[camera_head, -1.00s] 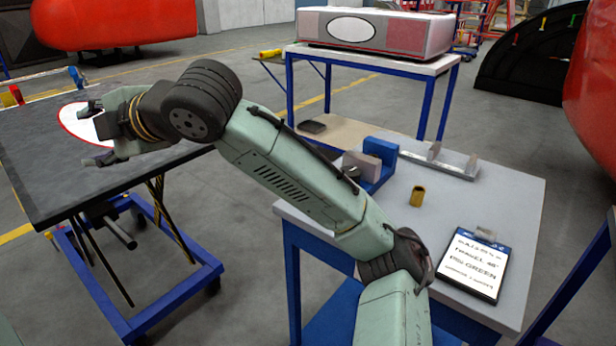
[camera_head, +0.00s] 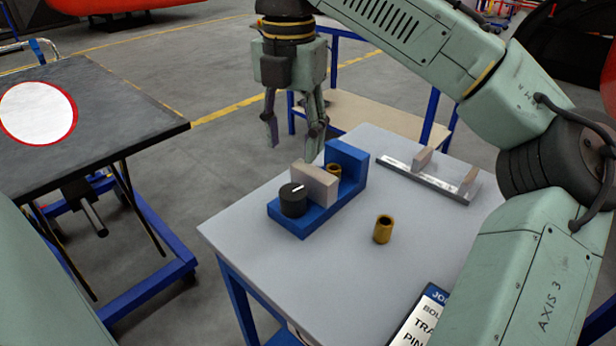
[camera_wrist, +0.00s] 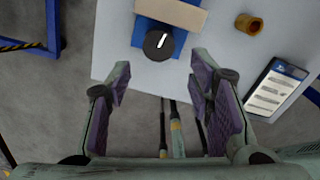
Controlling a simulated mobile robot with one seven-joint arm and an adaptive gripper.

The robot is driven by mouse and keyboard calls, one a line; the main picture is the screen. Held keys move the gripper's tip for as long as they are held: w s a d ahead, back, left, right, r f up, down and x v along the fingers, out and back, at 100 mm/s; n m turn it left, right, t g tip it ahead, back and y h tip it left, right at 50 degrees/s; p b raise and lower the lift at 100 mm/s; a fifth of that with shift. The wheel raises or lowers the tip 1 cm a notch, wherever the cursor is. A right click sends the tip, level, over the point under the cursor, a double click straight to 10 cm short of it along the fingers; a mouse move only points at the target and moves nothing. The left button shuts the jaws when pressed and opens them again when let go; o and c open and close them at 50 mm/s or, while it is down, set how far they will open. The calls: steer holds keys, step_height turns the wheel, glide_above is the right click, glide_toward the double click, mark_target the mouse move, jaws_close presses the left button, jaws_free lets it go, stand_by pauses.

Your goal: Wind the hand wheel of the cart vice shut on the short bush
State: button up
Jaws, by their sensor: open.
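The blue cart vice (camera_head: 322,214) sits on the grey cart top. Its black round hand wheel (camera_head: 293,199) has a white mark on top and also shows in the wrist view (camera_wrist: 158,45). A beige sliding jaw (camera_head: 314,184) stands behind the wheel. A brass bush (camera_head: 333,170) sits between that jaw and the blue fixed jaw, its lower part hidden; I cannot tell whether the jaw touches it. My gripper (camera_head: 294,146) is open and empty, fingers pointing down, above the vice area. In the wrist view the wheel lies just beyond and between the fingertips (camera_wrist: 160,78).
Another brass bush (camera_head: 383,229) stands loose on the cart top (camera_head: 250,228), right of the vice. A metal rail with two upright blocks (camera_head: 428,178) lies behind it. A job card (camera_head: 420,318) lies at the front. A dark table (camera_head: 110,125) stands left.

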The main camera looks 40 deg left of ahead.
mark_target(293, 192)
steer(key=f, duration=1)
steer(key=shift+s+f+b, duration=0.2)
steer(key=shift+f+b, duration=0.05)
steer(key=shift+b, duration=0.15)
steer(key=c, duration=0.9)
steer(key=shift+r+m+p, duration=0.15)
steer(key=shift+m+p, duration=0.25)
steer(key=shift+p, duration=0.15)
